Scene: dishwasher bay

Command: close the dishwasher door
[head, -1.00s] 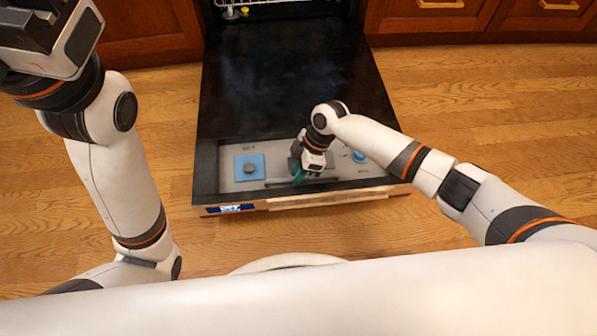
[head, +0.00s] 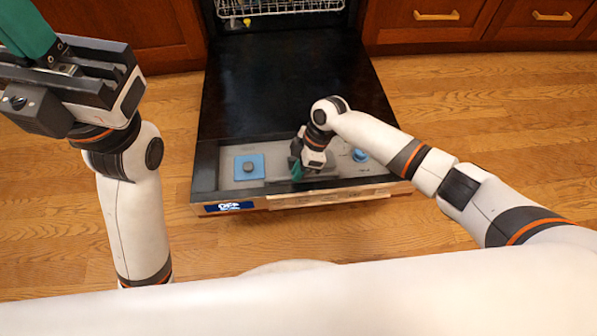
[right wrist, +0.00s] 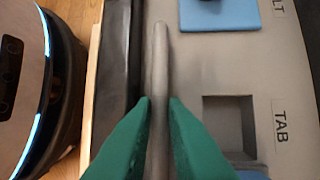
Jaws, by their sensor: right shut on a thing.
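The dishwasher door (head: 290,85) hangs open, about flat over the floor, its black inner face up. Its near end has a grey panel (head: 325,172) with a blue square (head: 250,168) and a blue round knob (head: 359,156). My right gripper (head: 297,176) is down at this panel. In the right wrist view, its green fingers (right wrist: 159,100) close around a grey bar (right wrist: 160,50) on the door. My left gripper (head: 28,35) is at the upper left, away from the door. One green finger shows; the rest is cut off.
The dishwasher rack (head: 280,7) shows at the top, inside the opening. Wooden cabinets (head: 480,18) with brass handles flank it. Wooden floor (head: 490,130) lies clear on both sides of the door.

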